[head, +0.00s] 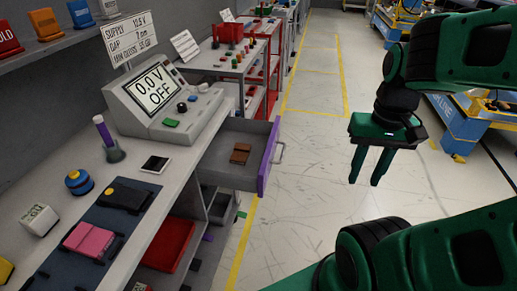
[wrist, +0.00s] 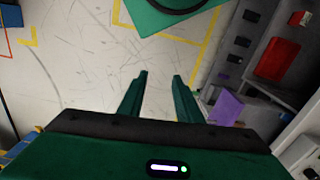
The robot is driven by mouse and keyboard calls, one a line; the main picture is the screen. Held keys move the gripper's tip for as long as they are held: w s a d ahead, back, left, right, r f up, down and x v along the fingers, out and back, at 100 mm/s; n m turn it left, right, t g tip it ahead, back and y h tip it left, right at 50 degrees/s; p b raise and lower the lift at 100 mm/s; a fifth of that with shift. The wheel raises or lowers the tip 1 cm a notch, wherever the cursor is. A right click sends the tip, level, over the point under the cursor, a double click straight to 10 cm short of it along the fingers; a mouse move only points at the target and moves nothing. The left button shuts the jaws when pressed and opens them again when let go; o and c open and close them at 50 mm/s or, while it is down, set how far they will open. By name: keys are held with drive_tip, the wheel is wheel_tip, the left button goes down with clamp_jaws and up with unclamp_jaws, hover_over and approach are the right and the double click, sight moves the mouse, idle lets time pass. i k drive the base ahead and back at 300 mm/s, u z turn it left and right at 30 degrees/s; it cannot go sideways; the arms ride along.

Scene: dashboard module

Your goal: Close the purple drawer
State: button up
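The purple drawer (head: 268,162) is pulled out from the workbench below the console, its purple front facing right into the aisle. A light metal handle (head: 280,152) sticks out from that front. Two small brown blocks lie inside the grey drawer. In the wrist view, a purple panel that looks like the drawer front (wrist: 228,107) shows right of the fingers. My gripper (head: 365,181) hangs in the aisle, right of the drawer and apart from it, fingers pointing down. In the wrist view the gripper's two fingers (wrist: 160,76) are apart with nothing between them.
A red bin (head: 170,245) sits on the shelf below. The aisle floor between drawer and gripper is clear. Blue stands are at right.

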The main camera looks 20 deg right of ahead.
sight(214, 167)
drive_tip(key=u, duration=1.15)
drive_tip(key=k, duration=1.45)
drive_tip(key=z, duration=0.9)
drive_tip(key=i, duration=1.05)
